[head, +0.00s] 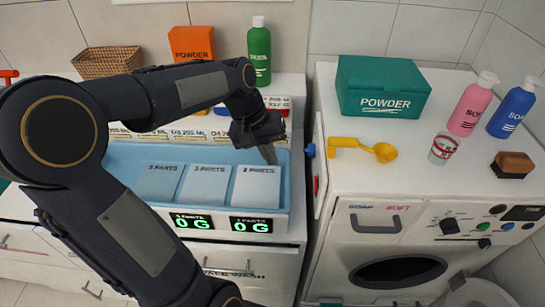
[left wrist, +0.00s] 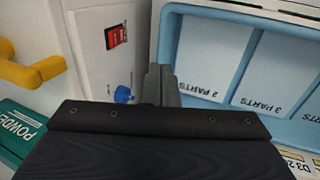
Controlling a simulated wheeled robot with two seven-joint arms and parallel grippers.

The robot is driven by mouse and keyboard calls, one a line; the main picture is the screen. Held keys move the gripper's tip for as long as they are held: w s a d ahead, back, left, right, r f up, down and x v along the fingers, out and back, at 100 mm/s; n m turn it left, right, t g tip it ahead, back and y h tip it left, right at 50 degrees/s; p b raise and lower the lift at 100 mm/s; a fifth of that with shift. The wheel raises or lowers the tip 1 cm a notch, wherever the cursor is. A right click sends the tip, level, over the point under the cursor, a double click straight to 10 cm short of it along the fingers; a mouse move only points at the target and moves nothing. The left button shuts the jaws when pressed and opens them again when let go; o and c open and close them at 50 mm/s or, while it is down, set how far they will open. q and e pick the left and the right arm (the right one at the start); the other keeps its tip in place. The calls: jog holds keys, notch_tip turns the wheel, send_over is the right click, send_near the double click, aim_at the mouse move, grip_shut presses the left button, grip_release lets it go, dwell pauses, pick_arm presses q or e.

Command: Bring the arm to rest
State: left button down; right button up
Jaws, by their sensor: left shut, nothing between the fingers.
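My left arm (head: 140,230) comes in from the left and bends over the counter. Its gripper (head: 269,154) points down over the right end of a blue tray (head: 284,190). The gripper is shut and empty, and in the left wrist view its closed fingers (left wrist: 160,85) show near the tray's edge. I cannot tell whether the fingertips touch the tray. My right gripper is not in view.
Right of a gap stands a white washer (head: 380,215) with a yellow scoop (head: 384,152), green powder box (head: 382,85) and bottles (head: 472,104). A green bottle (head: 259,50) stands behind the arm.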

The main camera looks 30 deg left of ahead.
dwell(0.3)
pick_arm(q)
jog(key=s+d+m+t, duration=0.1)
jog(key=s+d+m, duration=0.1)
jog(key=s+d, duration=0.2)
jog(key=s+d+f+m+t, duration=0.1)
jog(key=s+d, duration=0.3)
jog(key=s, duration=0.7)
jog(key=shift+s+d+f+m+t+h, duration=0.15)
jog(key=shift+d+f+m+t+h, duration=0.15)
jog(key=shift+m+t, duration=0.5)
